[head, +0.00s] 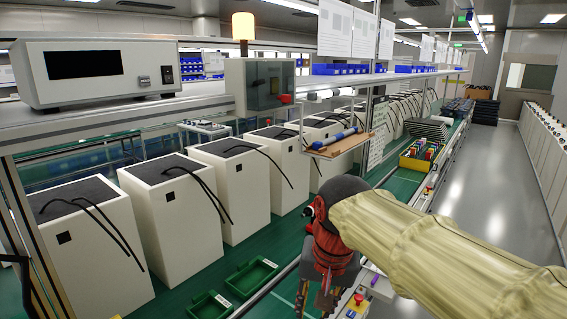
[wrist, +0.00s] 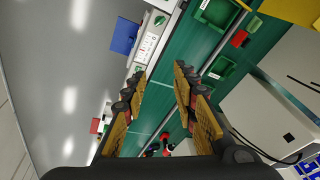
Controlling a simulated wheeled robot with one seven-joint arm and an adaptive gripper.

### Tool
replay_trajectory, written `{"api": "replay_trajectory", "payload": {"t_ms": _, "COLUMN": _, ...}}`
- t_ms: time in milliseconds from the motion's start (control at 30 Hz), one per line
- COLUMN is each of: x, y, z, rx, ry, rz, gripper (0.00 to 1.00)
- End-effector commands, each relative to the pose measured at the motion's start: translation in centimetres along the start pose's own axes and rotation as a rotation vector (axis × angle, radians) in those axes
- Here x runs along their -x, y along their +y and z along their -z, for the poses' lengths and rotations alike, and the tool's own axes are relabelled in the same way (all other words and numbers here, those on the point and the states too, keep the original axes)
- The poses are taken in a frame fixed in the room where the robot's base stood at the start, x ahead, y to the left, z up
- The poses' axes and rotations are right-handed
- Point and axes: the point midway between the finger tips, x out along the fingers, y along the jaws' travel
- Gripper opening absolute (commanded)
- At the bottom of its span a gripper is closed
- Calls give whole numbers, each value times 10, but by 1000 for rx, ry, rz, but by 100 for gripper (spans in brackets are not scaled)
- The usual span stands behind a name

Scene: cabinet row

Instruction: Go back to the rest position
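My gripper (head: 325,283) hangs below the end of my arm at the lower middle of the head view, over the right side of the green line. In the wrist view my gripper (wrist: 160,73) shows two orange-padded fingers with a clear gap between them. Nothing is held between the fingers. The green work surface (wrist: 158,112) shows through the gap. The task names no other object.
White cabinets (head: 233,177) with black cables stand in a row at the left. Green trays (head: 248,277) lie on the green surface in front of them. A wooden shelf (head: 340,144) juts out above my gripper. The grey aisle (head: 490,190) at the right is clear.

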Motion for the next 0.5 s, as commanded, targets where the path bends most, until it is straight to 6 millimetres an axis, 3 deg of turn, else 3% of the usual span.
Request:
{"api": "replay_trajectory", "payload": {"t_ms": 33, "x": -5, "y": 21, "z": -12, "rx": 10, "ry": 24, "rz": 3, "gripper": 28}}
{"api": "replay_trajectory", "payload": {"t_ms": 200, "x": -21, "y": 77, "z": -52, "rx": 74, "ry": 103, "rz": 2, "gripper": 28}}
{"api": "replay_trajectory", "payload": {"t_ms": 400, "x": -51, "y": 132, "z": -102, "rx": 149, "ry": 191, "rz": -20, "gripper": 28}}
{"api": "replay_trajectory", "payload": {"t_ms": 500, "x": -65, "y": 150, "z": -122, "rx": 180, "ry": 224, "rz": -34, "gripper": 28}}
